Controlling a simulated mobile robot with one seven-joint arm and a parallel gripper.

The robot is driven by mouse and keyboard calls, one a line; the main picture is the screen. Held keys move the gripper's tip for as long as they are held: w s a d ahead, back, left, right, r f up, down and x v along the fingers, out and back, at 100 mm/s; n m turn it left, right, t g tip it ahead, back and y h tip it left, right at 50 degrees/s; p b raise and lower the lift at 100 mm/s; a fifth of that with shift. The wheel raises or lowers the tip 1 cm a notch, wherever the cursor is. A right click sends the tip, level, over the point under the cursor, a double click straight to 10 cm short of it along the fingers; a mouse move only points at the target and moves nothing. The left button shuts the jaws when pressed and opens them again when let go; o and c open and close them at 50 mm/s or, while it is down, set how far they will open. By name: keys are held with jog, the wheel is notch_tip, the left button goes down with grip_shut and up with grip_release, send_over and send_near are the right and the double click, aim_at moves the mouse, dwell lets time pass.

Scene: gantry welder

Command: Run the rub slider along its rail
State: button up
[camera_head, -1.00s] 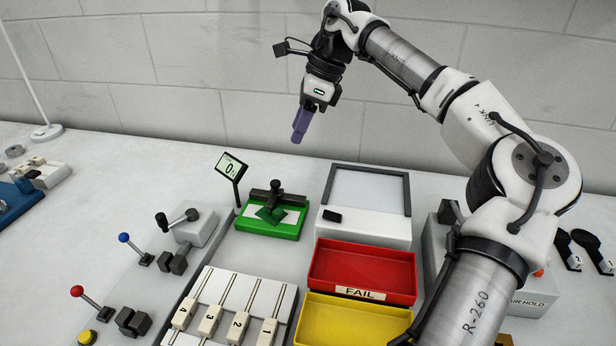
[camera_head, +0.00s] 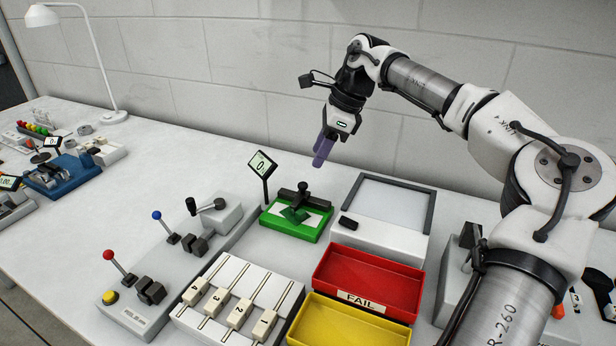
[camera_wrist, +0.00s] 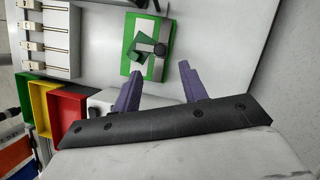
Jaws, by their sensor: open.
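A green-based device (camera_head: 297,215) stands on the bench, with a white strip, a black bar-shaped slider (camera_head: 302,193) and a green piece under it. I take this to be the rub slider; no label on it is readable. A small display (camera_head: 262,164) reading 0 stands at its left. My gripper (camera_head: 321,163) is open and empty, with purple fingers pointing down, above and behind the device, apart from it. In the wrist view the device (camera_wrist: 131,62) lies beyond and left of the spread fingers (camera_wrist: 160,68). Its rail is not clearly distinguishable.
A white box with a grey panel (camera_head: 392,200) stands to the right. Red (camera_head: 365,279) and yellow (camera_head: 345,325) trays sit in front. A numbered slider panel (camera_head: 238,300) and a lever console (camera_head: 150,290) are at left front. The wall is close behind.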

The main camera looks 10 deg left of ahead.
aim_at(303, 184)
jog(key=x, duration=0.8)
grip_shut()
